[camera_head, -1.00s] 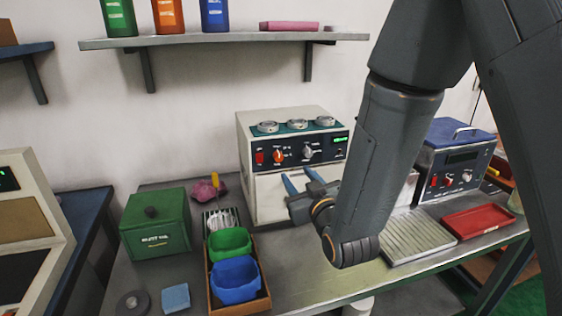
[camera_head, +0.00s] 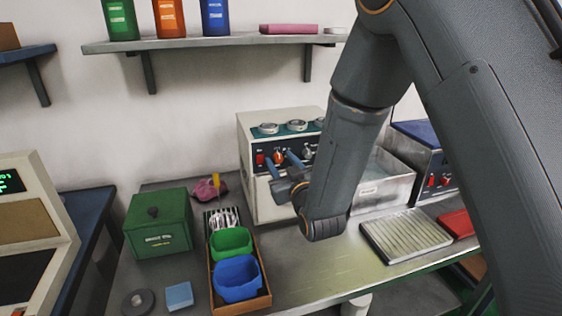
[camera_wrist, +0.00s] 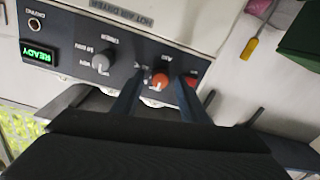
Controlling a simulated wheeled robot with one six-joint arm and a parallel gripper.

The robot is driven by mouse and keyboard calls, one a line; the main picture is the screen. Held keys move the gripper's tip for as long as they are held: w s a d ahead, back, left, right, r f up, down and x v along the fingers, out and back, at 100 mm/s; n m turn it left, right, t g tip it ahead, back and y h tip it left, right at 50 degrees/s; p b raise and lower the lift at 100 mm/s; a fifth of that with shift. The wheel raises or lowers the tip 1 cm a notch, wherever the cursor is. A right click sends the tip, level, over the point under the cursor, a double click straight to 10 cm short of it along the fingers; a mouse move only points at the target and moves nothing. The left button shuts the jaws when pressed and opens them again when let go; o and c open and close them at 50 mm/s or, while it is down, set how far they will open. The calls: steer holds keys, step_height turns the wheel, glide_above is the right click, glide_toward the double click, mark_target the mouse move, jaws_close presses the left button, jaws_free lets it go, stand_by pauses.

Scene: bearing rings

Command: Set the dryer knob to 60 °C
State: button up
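The dryer (camera_head: 260,205) is a cream box with a dark front panel, marked "HOT AIR DRYER" in the wrist view (camera_wrist: 185,22). Its orange knob (camera_head: 279,157) is also in the wrist view (camera_wrist: 160,79), between a grey knob (camera_wrist: 101,62) and a red switch (camera_wrist: 191,80). The small scale marks around the knobs are too blurred to read. My gripper (camera_head: 281,162) is open in front of the panel. In the wrist view its two blue fingers lie either side of the orange knob; I cannot tell whether they touch it.
A green "READY" display (camera_wrist: 38,54) is lit on the panel. A clear-sided bin (camera_head: 385,185) and a ribbed tray (camera_head: 405,236) are right of the dryer. A wooden tray (camera_head: 264,300) with green and blue bins stands in front left. A shelf (camera_head: 200,40) hangs above.

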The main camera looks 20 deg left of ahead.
jaws_close()
steer(key=m+b, duration=0.4)
steer(key=m, duration=0.1)
steer(key=shift+f+m, duration=0.15)
steer(key=shift+m, duration=0.25)
steer(key=m+b, duration=0.3)
steer(key=m, duration=0.2)
steer(key=shift+m+b, duration=0.3)
steer(key=shift+b, duration=0.1)
stand_by(0.4)
